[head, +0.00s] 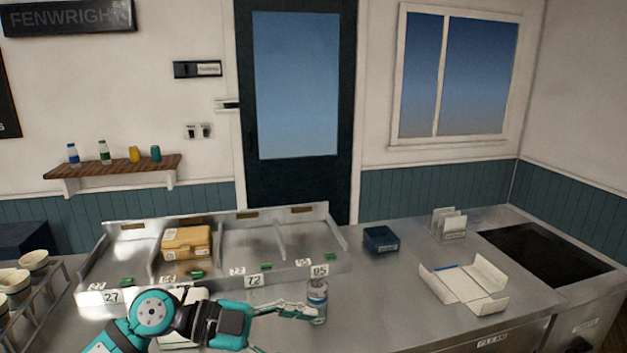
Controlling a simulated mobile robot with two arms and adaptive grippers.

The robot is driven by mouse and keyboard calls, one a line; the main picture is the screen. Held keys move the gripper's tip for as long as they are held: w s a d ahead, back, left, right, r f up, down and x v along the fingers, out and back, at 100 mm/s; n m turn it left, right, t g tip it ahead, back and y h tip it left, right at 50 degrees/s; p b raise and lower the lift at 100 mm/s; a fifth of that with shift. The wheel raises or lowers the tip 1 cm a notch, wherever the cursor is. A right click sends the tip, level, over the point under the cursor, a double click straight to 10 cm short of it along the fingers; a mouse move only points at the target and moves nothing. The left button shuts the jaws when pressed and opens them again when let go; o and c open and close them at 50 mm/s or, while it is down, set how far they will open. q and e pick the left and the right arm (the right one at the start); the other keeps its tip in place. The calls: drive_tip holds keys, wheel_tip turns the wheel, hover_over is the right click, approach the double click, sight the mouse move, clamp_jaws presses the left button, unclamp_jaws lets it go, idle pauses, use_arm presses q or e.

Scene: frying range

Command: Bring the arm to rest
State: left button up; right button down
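My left arm comes in at the bottom left, and its teal and black gripper (284,330) is over the front of the steel counter (390,315). One finger reaches right, and its tip is beside a small can (318,301) with a pale and blue label. A part of what looks like the other finger shows lower down at the frame's bottom edge, apart from the first. The gripper looks open, with nothing seen between its fingers. The can stands upright; whether the fingertip touches it I cannot tell. My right gripper is not in view.
A divided steel tray (340,262) with number tags holds a tan box (186,243). A dark blue box (380,240), an unfolded white carton (468,285) and a rack of white cards (447,224) stand right. Cups in a rack (33,262) stand left. A dark basin (545,255) is far right.

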use_arm(q)
wheel_tip(320, 180, up, 7)
drive_tip(key=d+n+t+h, duration=0.1)
drive_tip(key=n+t+h, duration=0.3)
drive_tip(key=t+h, duration=0.15)
drive_tip(key=w+a+n+t+y, duration=0.3)
drive_tip(key=a+n+t+y, duration=0.4)
drive_tip(key=n+t, duration=0.4)
drive_tip(key=s+a+f+n+g+y, duration=0.1)
drive_tip(key=a+f+n+y, duration=0.4)
drive_tip(key=f, duration=0.3)
drive_tip(key=s+a+f+n+y, duration=0.1)
drive_tip(key=a+f+n+y, duration=0.35)
drive_tip(key=f+y, duration=0.35)
drive_tip(key=s+a+f+m+g, duration=0.1)
drive_tip(key=s+f+g, duration=0.7)
drive_tip(key=s, duration=0.4)
drive_tip(key=s+a+f+m+g, duration=0.1)
drive_tip(key=s+f+g, duration=0.5)
drive_tip(key=s+f, duration=0.55)
wheel_tip(320, 180, down, 27)
drive_tip(key=s, duration=0.3)
drive_tip(key=s+a+f+g+b, duration=0.1)
drive_tip(key=s+a+f+g, duration=0.1)
drive_tip(key=s+f, duration=1.3)
drive_tip(key=shift+s+a, duration=0.3)
drive_tip(key=shift+a, duration=0.4)
